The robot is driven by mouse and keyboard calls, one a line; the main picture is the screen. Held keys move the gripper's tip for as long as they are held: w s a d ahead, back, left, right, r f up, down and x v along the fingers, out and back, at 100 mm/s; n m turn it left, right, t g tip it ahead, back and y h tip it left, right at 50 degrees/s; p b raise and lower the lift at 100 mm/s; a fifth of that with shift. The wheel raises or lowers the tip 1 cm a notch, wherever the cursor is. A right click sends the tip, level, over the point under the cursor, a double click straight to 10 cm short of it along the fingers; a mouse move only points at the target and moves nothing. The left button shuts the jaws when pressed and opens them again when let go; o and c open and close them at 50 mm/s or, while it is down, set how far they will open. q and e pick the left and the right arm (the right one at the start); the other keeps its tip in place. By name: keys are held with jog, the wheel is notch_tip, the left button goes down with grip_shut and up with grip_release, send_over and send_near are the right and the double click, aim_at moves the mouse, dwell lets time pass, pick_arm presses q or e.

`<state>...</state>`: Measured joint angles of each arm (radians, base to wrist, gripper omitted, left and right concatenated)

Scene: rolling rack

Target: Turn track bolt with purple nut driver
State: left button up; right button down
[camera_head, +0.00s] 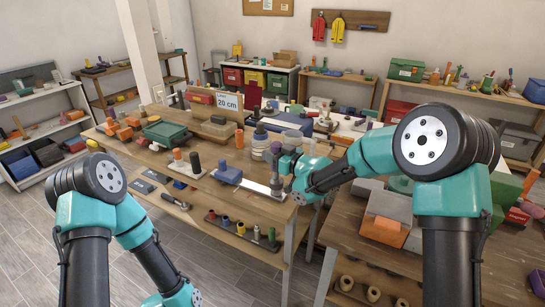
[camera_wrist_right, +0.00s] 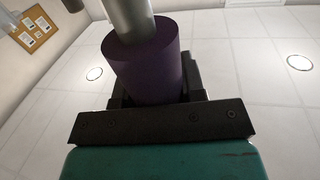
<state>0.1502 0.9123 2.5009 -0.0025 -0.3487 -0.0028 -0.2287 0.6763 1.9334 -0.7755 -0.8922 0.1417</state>
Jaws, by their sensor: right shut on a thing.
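My right gripper (camera_head: 286,168) is over the front right corner of the middle wooden bench. It is shut on the purple nut driver (camera_head: 276,147). In the right wrist view the purple handle (camera_wrist_right: 147,72) sits between the jaws, with a thick grey shaft (camera_wrist_right: 130,14) extending from it. A flat metal track (camera_head: 252,185) lies along the bench's front edge, beside a blue block (camera_head: 228,175). A grey upright piece (camera_head: 275,185) stands at the track's right end, below the gripper. I cannot make out the bolt. My left gripper is out of view.
The bench (camera_head: 225,195) is crowded at the back: a green tray (camera_head: 166,132), a "20 cm" sign (camera_head: 228,101), bottles and boxes. A rack of small coloured pieces (camera_head: 240,230) is on its lower shelf. Another cluttered wooden table (camera_head: 350,240) stands close on the right.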

jog(key=shift+r, duration=2.65)
jog(key=shift+w+d+m+t+h, duration=0.15)
jog(key=shift+m+t+h, duration=1.15)
jog(key=shift+h, duration=0.4)
jog(key=shift+w+d+m+t+h, duration=0.1)
jog(key=shift+d+m+t+h, duration=0.05)
jog(key=shift+m+t+h, duration=1.2)
jog(key=m+h, duration=0.2)
jog(key=h, duration=0.1)
jog(key=m+h, duration=0.2)
jog(key=h, duration=0.1)
jog(key=d+m+h, duration=0.1)
jog(key=m+h, duration=0.1)
jog(key=h, duration=0.1)
jog(key=shift+t+h, duration=0.35)
